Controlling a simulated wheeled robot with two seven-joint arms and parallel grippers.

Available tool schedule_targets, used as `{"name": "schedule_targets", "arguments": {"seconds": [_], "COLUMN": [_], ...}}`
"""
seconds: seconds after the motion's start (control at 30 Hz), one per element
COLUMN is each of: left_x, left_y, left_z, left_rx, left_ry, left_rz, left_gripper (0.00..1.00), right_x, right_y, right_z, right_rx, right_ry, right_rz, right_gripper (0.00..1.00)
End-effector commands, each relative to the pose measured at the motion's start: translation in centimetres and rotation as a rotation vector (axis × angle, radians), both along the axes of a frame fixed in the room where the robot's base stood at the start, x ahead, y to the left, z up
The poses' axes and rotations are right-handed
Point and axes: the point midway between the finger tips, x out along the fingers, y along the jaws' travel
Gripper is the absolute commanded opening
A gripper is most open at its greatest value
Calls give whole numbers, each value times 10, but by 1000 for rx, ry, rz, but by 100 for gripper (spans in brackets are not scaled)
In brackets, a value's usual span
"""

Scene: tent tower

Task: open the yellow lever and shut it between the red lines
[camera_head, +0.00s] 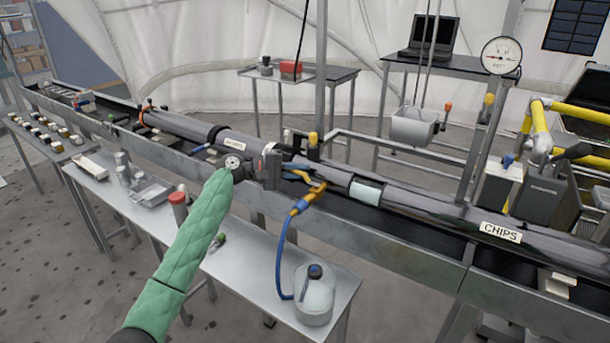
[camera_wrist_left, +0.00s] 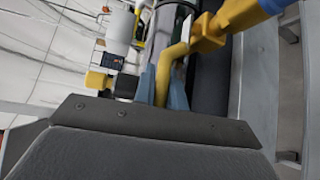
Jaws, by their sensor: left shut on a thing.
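The yellow lever (camera_head: 316,188) sits on the blue-and-yellow valve fitting (camera_head: 300,205) beside the long dark pipe (camera_head: 410,205). My left gripper (camera_head: 298,171) reaches in from the left at the end of the green-sleeved arm. In the left wrist view, its two blue fingers (camera_wrist_left: 163,88) stand on either side of the bent yellow lever (camera_wrist_left: 176,54) and are shut on it. The fingers partly hide the lever. I cannot make out the red lines in either view. My right gripper is not in view.
A blue hose (camera_head: 279,260) runs from the fitting to a clear jug (camera_head: 315,297) on the low metal table (camera_head: 240,265). The metal rail (camera_head: 400,252) runs along the pipe's front.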

Motion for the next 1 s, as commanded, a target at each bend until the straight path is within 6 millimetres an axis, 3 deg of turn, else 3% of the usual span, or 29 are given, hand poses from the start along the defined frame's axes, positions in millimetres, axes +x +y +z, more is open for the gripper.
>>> {"name": "schedule_targets", "arguments": {"seconds": [0.43,0.47,0.57,1.0], "left_x": [0,0,0,-1], "left_y": [3,3,3,9], "left_z": [-1,-1,-1,-1], "left_rx": [1,1,1,0], "left_ry": [1,2,1,1], "left_rz": [-7,-7,-7,-6], "left_gripper": [0,14,34,34], "right_x": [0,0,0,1], "right_y": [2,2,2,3], "right_z": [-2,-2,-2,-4], "right_rx": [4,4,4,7], "right_ry": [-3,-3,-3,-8], "right_rz": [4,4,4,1], "right_gripper": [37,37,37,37]}}
